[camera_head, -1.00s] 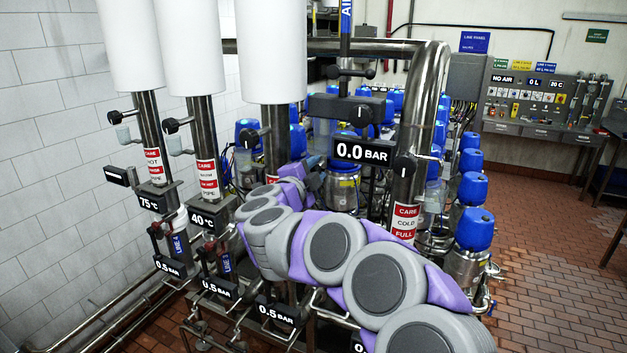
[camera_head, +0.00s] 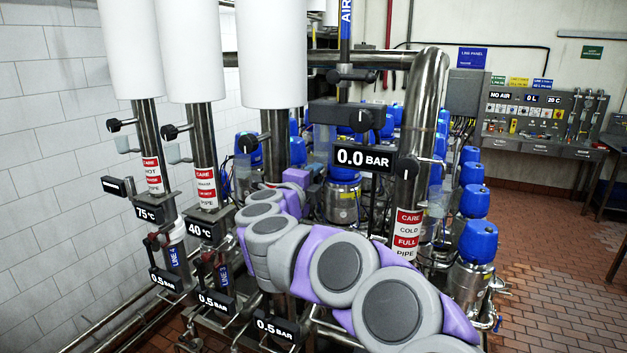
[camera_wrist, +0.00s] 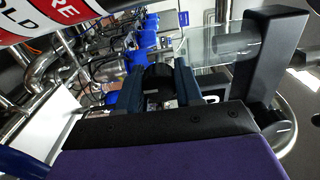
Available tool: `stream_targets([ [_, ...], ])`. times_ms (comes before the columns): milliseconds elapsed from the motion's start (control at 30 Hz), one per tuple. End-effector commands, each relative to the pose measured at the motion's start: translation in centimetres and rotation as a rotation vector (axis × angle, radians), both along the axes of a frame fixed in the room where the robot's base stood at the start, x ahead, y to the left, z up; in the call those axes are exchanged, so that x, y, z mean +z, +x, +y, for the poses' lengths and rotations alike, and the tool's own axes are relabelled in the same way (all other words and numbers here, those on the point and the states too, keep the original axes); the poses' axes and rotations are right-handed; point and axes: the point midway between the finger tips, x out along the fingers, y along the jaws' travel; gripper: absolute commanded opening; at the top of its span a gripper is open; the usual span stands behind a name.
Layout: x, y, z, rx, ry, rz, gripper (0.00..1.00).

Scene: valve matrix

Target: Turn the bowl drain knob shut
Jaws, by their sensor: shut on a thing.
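In the wrist view a black round knob (camera_wrist: 158,77) sits between the two dark blue fingers of my gripper (camera_wrist: 158,88). The fingers are shut on it from both sides. A clear bowl (camera_wrist: 215,48) with a black bracket (camera_wrist: 272,60) is just beyond and to the right. In the head view my gripper (camera_head: 312,172) reaches in beneath the black regulator block (camera_head: 340,112), close to the clear bowl (camera_head: 322,135). The knob in my grip cannot be made out there. Its turn angle cannot be read.
A 0.0 BAR sign (camera_head: 363,158) and a thick steel pipe (camera_head: 412,170) stand right of my gripper. Pipes with 75 °C (camera_head: 148,213) and 40 °C (camera_head: 202,231) signs are at left. Blue-topped valves (camera_head: 478,240) stand behind. The tiled floor (camera_head: 560,260) at right is clear.

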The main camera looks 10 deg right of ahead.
Motion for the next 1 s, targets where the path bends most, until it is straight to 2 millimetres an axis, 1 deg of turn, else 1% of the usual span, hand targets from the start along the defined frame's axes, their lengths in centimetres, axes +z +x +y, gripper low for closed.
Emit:
stream_targets([
  [33, -0.5, 0.0, 0.0, 0.000, 0.004, 0.008, 0.05],
  [167, -0.5, 0.0, 0.1, 0.000, 0.005, 0.009, 0.05],
  [200, -0.5, 0.0, 0.1, 0.000, 0.006, 0.009, 0.37],
  [433, -0.4, 0.0, 0.0, 0.000, 0.003, 0.006, 0.59],
  [467, -0.3, 0.0, 0.0, 0.000, 0.003, 0.006, 0.61],
  [767, -0.2, -0.2, 0.2, 0.001, 0.002, 0.003, 0.61],
  [867, -0.1, -0.9, 0.8, 0.003, 0.004, 0.003, 0.61],
  [1000, -0.2, -2.8, 2.3, 0.007, 0.001, 0.005, 0.61],
])
